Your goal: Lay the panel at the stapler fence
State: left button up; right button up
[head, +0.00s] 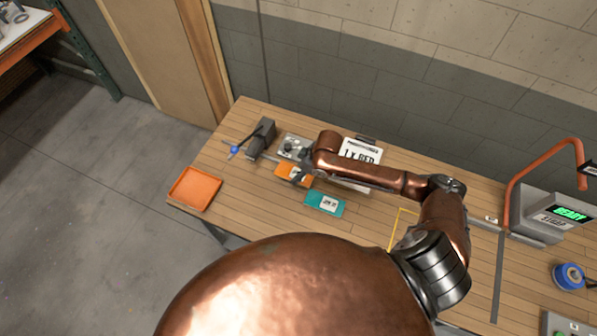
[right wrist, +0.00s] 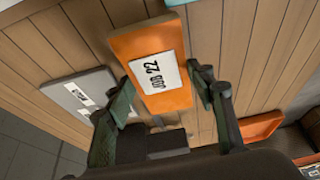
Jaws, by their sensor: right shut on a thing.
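In the right wrist view the same orange panel (right wrist: 128,42) sits between the fingers of my right gripper (right wrist: 165,88). My right gripper (head: 301,174) is shut on it; I cannot tell whether the panel touches the bench. A grey metal piece (head: 294,146) with dark parts is just behind the panel. My left gripper is out of view.
A teal panel (head: 318,200) lies in front of the orange one. An orange tray (head: 195,188) sits at the bench's left end. A white sign (head: 362,150) stands behind my right arm. A device with a green READY display (head: 571,214) and blue tape roll (head: 569,276) are right.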

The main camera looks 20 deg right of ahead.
jog(key=shift+f, duration=0.2)
jog(key=shift+f, duration=0.35)
jog(key=o, duration=1.2)
jog(key=v, duration=1.3)
jog(key=shift+w+a+r, duration=0.1)
jog(key=shift+w+a, duration=0.05)
jog(key=shift+w, duration=0.05)
